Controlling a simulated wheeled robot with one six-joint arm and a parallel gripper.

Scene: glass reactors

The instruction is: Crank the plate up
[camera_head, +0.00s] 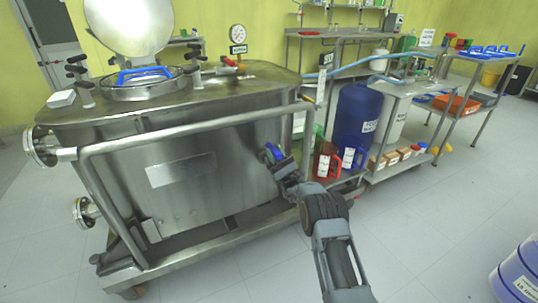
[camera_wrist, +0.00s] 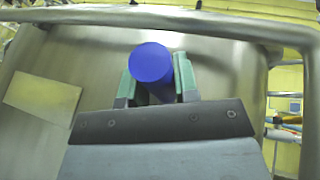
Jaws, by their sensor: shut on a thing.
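My gripper (camera_head: 276,156) is in front of the right half of the large steel tank's front wall. In the wrist view, my gripper's green-lined fingers (camera_wrist: 156,86) are shut on a blue round-ended handle (camera_wrist: 150,62), one finger on each side. What the handle joins to is hidden behind the fingers. I cannot tell which part is the plate that the crank moves. A flat rectangular panel (camera_head: 181,170) is on the tank front, left of my gripper; it shows in the wrist view (camera_wrist: 42,98).
A steel rail (camera_head: 190,128) runs around the tank (camera_head: 110,185), above my gripper. A red jug (camera_head: 327,162) and a blue drum (camera_head: 356,115) stand to the right. A cart (camera_head: 405,160) is beyond them. The floor (camera_head: 430,220) at right is mostly clear, with a blue barrel (camera_head: 520,275) at the edge.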

